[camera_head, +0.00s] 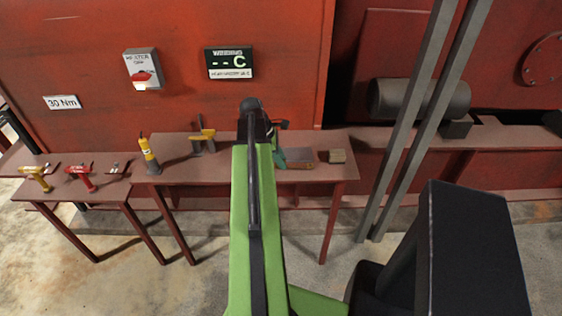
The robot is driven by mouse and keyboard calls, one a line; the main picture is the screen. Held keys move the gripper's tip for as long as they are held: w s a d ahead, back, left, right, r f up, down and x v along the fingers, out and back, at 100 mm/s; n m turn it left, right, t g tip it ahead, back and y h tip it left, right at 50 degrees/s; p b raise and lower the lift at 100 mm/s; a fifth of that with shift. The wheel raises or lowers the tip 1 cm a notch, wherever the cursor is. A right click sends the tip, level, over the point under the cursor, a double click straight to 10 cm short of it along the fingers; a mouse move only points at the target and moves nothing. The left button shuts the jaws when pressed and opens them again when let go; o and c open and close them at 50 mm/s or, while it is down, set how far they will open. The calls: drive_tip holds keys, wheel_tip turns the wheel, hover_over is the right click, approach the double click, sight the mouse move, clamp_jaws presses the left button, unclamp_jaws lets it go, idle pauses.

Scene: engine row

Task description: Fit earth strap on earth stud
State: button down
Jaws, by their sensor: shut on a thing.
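My green and black arm reaches forward over the workbench. My gripper (270,127) is at the arm's far end, mostly hidden behind the arm. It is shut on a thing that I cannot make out. Dark and teal parts show just right of the arm's end, too small to tell apart. I cannot pick out the earth strap or the earth stud; the arm covers the middle of the bench.
A lower table (85,193) at left carries yellow and red tools. Grey posts (421,110) stand right.

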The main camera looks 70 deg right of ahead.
drive_tip(key=s+d+r+p, duration=0.1)
drive_tip(key=s+r+p, duration=0.5)
drive_tip(key=s, duration=0.5)
drive_tip(key=shift+s+d+r, duration=0.2)
drive_tip(key=shift+s+r, duration=0.1)
drive_tip(key=shift+r, duration=0.4)
